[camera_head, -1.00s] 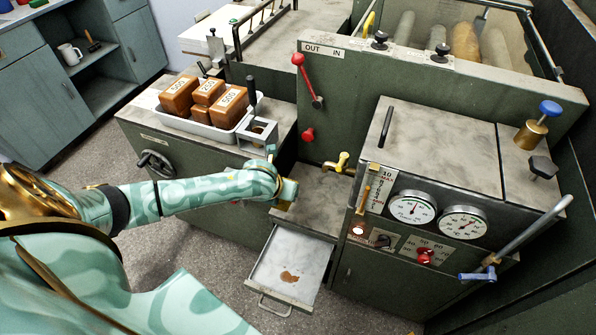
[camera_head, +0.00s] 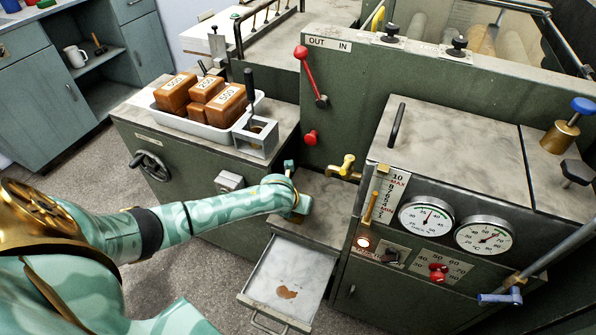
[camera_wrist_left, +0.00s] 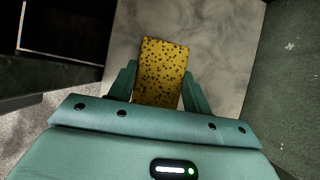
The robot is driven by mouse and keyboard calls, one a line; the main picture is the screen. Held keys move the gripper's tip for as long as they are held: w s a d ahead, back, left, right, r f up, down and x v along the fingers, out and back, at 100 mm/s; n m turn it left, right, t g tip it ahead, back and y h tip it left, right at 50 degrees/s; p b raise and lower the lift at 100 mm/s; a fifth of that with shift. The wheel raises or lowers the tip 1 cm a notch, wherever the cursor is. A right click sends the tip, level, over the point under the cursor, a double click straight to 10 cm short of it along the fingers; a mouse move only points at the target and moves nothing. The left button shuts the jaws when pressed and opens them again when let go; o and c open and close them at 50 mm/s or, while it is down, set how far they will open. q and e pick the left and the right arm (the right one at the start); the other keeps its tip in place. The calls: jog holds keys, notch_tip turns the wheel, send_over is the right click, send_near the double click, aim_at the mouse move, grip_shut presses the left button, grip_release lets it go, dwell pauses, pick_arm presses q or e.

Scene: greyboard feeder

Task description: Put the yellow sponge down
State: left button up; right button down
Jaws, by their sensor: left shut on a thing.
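The yellow sponge (camera_wrist_left: 164,62), speckled with dark spots, is between the two fingers of my left gripper (camera_wrist_left: 160,88) in the left wrist view. The gripper is shut on it. In the head view my left gripper (camera_head: 298,212) is over the left part of a stained metal ledge (camera_head: 327,207), between the left cabinet and the gauge cabinet. The hand hides most of the sponge there. I cannot tell whether the sponge touches the ledge. My right gripper is not in view.
A pulled-out drip tray (camera_head: 290,268) with a brown stain is below the ledge. A brass tap (camera_head: 345,167) stands out behind it. The gauge cabinet (camera_head: 450,150) rises on the right. A white tray (camera_head: 213,132) of brown blocks sits on the left cabinet.

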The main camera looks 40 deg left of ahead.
pick_arm(q)
jog(key=o, duration=1.3)
jog(key=shift+f, duration=0.1)
jog(key=shift+r, duration=0.35)
jog(key=p+v, duration=0.7)
jog(key=v, duration=0.4)
jog(key=shift+s+r, duration=0.2)
jog(key=shift+s, duration=0.05)
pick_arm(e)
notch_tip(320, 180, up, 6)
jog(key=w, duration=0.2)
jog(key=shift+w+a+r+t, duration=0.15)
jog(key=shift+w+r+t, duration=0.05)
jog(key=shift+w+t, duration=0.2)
pick_arm(q)
jog(key=shift+s+f, duration=0.1)
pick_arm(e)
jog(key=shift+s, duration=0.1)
